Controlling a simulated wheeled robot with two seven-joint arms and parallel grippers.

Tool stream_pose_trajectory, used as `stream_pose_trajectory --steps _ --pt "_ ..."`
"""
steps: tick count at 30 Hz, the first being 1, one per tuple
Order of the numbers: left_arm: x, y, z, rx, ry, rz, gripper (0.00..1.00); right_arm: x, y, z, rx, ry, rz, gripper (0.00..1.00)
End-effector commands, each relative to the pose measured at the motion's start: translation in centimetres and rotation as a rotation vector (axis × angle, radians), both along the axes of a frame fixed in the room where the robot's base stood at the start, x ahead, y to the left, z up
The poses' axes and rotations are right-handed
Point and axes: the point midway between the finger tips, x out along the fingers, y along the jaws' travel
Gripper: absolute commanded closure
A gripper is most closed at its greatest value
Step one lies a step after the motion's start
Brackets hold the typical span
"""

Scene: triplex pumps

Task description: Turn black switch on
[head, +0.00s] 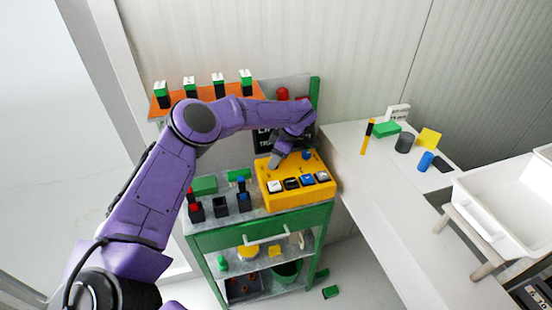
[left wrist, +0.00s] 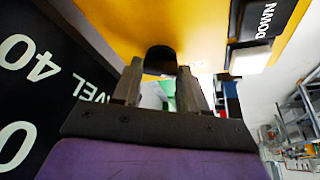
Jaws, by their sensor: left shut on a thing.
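A yellow control box (head: 298,188) stands on top of a green cart, and its yellow face fills the top of the left wrist view (left wrist: 205,22). My left gripper (head: 274,163) reaches down to the back left part of the box. In the left wrist view my left gripper (left wrist: 160,78) has its two fingertips on either side of a rounded black switch (left wrist: 160,58) that stands out from the yellow face. The gripper is shut on it. The switch is hidden by the gripper in the head view. Its exact tilt cannot be told. My right gripper is not in view.
Several square buttons (head: 291,184) line the front of the box, and a blue knob (head: 306,155) sits behind them. A black sign (left wrist: 28,88) is close beside the gripper. Red and blue handled levers (head: 242,195) stand left of the box. A white counter (head: 375,180) is at right.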

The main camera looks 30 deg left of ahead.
Motion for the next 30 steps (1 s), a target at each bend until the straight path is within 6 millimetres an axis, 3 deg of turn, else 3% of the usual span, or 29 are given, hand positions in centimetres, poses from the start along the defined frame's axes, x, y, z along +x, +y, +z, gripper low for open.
stream_pose_trajectory --steps 5,6,8,9,23,26,30 --pt "-0.3 0.1 -0.4 0.0 0.009 0.006 0.88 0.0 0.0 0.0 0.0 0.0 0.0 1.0" --pt "-0.3 0.1 -0.4 0.0 0.009 0.006 0.54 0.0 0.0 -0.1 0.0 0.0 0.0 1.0" --pt "-0.3 0.1 -0.4 0.0 0.008 0.005 0.35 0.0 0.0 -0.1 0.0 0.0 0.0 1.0" --pt "-0.2 0.1 -0.3 0.0 0.008 0.004 0.32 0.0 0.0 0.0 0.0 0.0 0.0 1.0" --pt "0.0 -0.1 0.0 -0.001 0.002 -0.015 0.32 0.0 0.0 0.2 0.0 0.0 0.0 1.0" --pt "-0.2 -0.1 0.3 -0.002 0.004 -0.103 0.32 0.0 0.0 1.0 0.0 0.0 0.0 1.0" --pt "-0.5 -0.1 0.7 -0.005 0.004 -0.401 0.32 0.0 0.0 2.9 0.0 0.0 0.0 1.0"
